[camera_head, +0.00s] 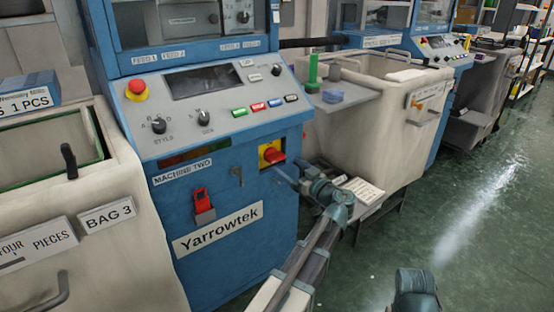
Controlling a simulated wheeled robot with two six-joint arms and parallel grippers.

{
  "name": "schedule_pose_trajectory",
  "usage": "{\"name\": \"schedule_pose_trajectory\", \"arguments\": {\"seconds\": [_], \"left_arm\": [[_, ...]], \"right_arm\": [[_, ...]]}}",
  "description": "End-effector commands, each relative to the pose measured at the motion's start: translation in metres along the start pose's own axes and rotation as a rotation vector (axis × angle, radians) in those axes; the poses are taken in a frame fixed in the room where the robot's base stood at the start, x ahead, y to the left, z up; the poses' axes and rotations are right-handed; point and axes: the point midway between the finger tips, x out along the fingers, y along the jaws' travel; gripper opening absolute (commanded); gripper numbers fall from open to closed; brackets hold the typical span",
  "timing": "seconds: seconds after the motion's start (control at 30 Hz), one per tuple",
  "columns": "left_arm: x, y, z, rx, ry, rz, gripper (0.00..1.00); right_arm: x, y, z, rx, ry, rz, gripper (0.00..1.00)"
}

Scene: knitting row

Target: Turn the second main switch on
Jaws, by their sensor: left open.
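The main switch (272,154) is a red rotary knob on a yellow plate. It sits on the blue front of the machine labelled "MACHINE TWO" (183,172), at its right side. I cannot clearly tell which way the knob points. My left gripper (281,172) is open, close to the switch at its lower right, with its tips toward the machine's front. The fingers are small and partly blurred against the blue panel, and I cannot tell whether they touch the knob.
A red emergency button (136,90), dials and coloured buttons are on the sloped panel above. A red padlock-like tag (203,205) hangs left of the switch. A beige bin (385,125) stands right, a bag bin (70,205) left. Green floor (450,220) is clear.

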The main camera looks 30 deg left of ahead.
Motion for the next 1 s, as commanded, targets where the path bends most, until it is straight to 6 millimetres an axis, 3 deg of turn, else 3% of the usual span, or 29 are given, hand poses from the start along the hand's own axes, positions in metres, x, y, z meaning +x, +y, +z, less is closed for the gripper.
{"name": "schedule_pose_trajectory", "arguments": {"seconds": [0.2,0.4,0.83,0.87,1.0], "left_arm": [[0.042,0.001,0.000,0.000,0.000,-0.002,1.00],[0.064,0.000,0.000,0.000,-0.001,-0.002,1.00],[0.072,0.000,0.000,0.000,-0.001,0.000,1.00],[0.072,0.000,0.000,0.000,-0.001,0.000,0.98],[0.072,0.000,0.000,0.000,-0.001,0.000,0.73]], "right_arm": [[0.000,0.000,0.000,0.000,0.000,0.000,0.00],[0.000,0.000,0.000,0.000,0.000,0.000,0.00],[0.000,0.000,0.000,0.000,0.000,0.000,0.00],[0.000,0.000,0.000,0.000,0.000,0.000,0.00],[0.000,0.000,0.000,0.000,0.000,0.000,0.00]]}}
